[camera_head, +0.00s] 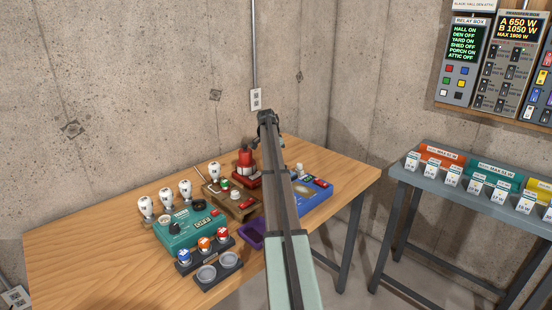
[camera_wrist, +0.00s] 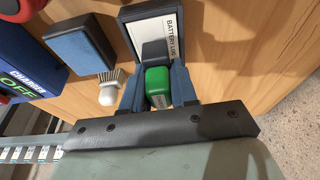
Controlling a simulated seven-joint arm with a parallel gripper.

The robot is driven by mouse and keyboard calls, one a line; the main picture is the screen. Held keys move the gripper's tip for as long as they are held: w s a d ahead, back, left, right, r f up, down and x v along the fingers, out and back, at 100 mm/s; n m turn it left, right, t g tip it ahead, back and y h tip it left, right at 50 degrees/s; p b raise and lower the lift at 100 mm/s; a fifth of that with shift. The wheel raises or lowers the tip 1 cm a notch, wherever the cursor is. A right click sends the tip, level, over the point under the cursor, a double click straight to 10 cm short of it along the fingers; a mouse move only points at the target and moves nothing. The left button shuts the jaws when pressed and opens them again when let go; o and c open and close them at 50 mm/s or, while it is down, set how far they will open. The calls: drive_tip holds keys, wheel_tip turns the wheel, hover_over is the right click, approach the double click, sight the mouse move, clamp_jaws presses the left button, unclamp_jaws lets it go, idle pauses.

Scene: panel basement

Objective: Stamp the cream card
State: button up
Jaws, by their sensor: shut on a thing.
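My gripper (camera_wrist: 158,88) is shut on a green block with a dark grey end, which looks like a stamp (camera_wrist: 158,82). A pale card (camera_wrist: 158,26) printed "BATTERY LOG" lies in a dark holder (camera_wrist: 126,13), just beyond the stamp in the wrist view. The stamp's grey end overlaps the card's near part in the picture; I cannot tell whether they touch. A blue pad with a dark rim (camera_wrist: 78,52) lies left of the card. In the head view my gripper (camera_head: 267,118) is over the table's far side, and the stamp and card are hidden there.
The wooden table (camera_head: 95,245) also bears a teal box (camera_head: 190,235) with bulbs, a red device (camera_head: 245,168), a blue charger (camera_head: 318,200) and a purple tray (camera_head: 250,234). A small white brush-like thing (camera_wrist: 108,92) is beside the stamp. Wood right of the card is clear.

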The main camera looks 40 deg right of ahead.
drive_tip(key=shift+f, duration=0.55)
idle(0.9)
drive_tip(key=shift+r, duration=0.1)
drive_tip(key=shift+r, duration=3.45)
drive_tip(key=shift+d, duration=0.1)
